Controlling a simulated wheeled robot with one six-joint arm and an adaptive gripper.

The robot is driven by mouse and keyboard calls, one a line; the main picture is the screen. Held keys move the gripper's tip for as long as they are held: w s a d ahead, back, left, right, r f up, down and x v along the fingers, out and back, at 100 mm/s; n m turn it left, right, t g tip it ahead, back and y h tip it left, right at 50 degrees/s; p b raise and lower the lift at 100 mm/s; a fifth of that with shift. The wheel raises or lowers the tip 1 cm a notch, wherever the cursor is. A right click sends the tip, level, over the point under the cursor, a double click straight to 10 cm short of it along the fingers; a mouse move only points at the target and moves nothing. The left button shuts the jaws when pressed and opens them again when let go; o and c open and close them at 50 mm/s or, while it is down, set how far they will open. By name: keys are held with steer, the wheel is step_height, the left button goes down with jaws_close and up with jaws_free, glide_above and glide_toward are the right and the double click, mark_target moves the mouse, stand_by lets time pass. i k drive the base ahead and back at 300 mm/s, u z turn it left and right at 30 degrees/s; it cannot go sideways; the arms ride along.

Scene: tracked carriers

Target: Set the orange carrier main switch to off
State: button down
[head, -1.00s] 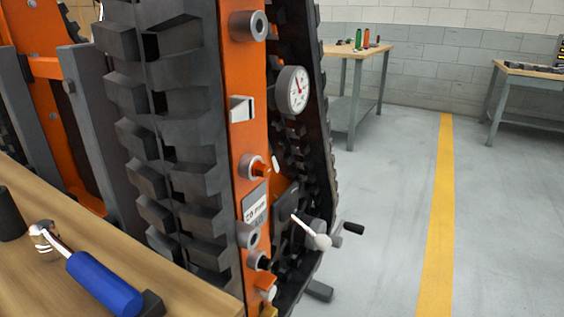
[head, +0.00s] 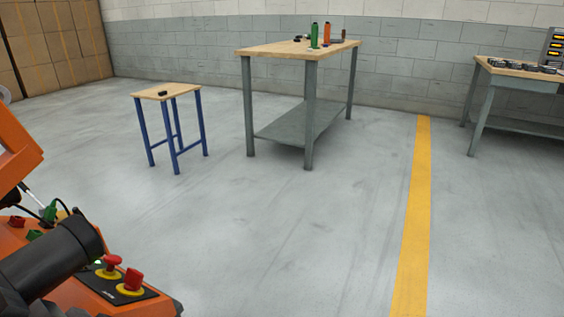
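Part of an orange carrier (head: 70,293) shows at the lower left of the head view. A black panel (head: 90,282) on it bears a red rotary-looking knob (head: 133,279) on a yellow base, which looks like the main switch. Its exact setting is too small to tell. Beside it is a red mushroom button (head: 112,262) on a yellow ring, with a small lit green lamp (head: 98,261). A dark cylinder in front hides part of the carrier. My gripper is not in view.
A small blue-legged stool (head: 168,92) with a dark item on it stands beyond the carrier. A workbench (head: 290,49) with green and orange bottles is behind it. Another bench (head: 520,70) stands at right. A yellow floor line (head: 413,210) crosses clear grey floor.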

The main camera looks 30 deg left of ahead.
mark_target(133, 280)
steer(key=i, duration=0.7)
steer(key=u, duration=3.1)
steer(key=i, duration=0.5)
steer(key=u, duration=0.05)
steer(key=k, duration=1.3)
steer(key=z, duration=0.75)
steer(key=i, duration=1.1)
steer(key=u, duration=0.15)
